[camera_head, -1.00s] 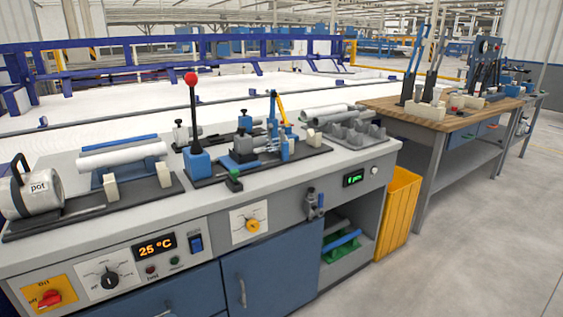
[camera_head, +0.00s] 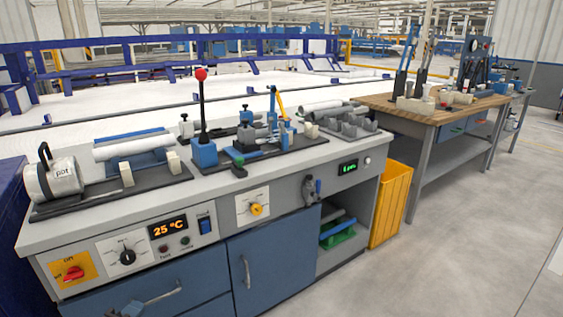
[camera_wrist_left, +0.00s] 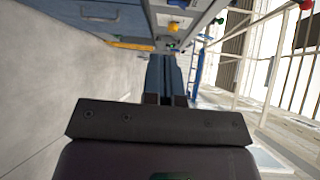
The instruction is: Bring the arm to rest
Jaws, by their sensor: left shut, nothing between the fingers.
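The rest of the left arm is cut off or out of the head view. My right gripper is in neither view.
The floor at right is clear.

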